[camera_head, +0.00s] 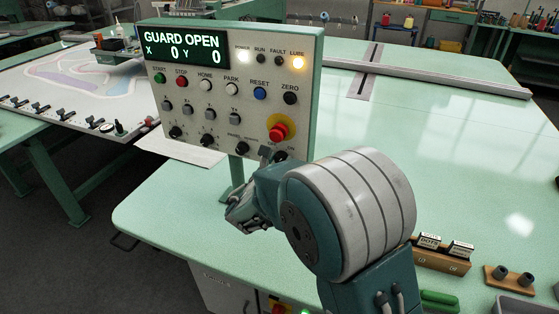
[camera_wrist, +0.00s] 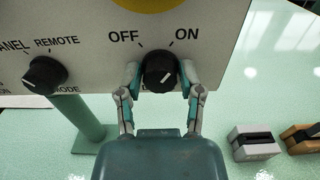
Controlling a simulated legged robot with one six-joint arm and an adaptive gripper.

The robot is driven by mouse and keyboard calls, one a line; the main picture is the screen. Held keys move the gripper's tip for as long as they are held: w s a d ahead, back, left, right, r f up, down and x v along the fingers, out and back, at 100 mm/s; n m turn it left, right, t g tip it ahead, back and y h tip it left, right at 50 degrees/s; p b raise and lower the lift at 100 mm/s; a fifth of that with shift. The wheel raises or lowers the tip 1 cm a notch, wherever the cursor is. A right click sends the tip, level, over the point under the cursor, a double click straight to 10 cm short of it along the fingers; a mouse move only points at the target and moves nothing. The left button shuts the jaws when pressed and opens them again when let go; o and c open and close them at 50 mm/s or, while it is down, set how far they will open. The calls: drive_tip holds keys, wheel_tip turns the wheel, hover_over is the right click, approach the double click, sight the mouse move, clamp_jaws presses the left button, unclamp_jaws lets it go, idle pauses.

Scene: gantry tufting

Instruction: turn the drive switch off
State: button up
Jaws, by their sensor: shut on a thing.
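The drive switch is a black rotary knob (camera_wrist: 159,72) on the control panel (camera_wrist: 100,70), with OFF printed at its upper left and ON at its upper right.
The panel display (camera_head: 184,50) reads GUARD OPEN, X 0, Y 0. POWER and LUBE lamps are lit. A PANEL/REMOTE mode knob (camera_wrist: 44,76) is left of the drive switch. A wooden holder with small boxes (camera_head: 440,258) stands right of my arm. The table behind is mostly clear.

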drive_tip(key=n, duration=0.7)
drive_tip(key=shift+a, duration=0.15)
drive_tip(key=n, duration=0.6)
drive_tip(key=shift+f+n, duration=0.15)
drive_tip(key=shift+n, duration=0.25)
idle(0.3)
drive_tip(key=o, duration=1.1)
drive_tip(key=shift+w+a, duration=0.1)
drive_tip(key=shift+a, duration=0.1)
drive_tip(key=shift+o, duration=0.2)
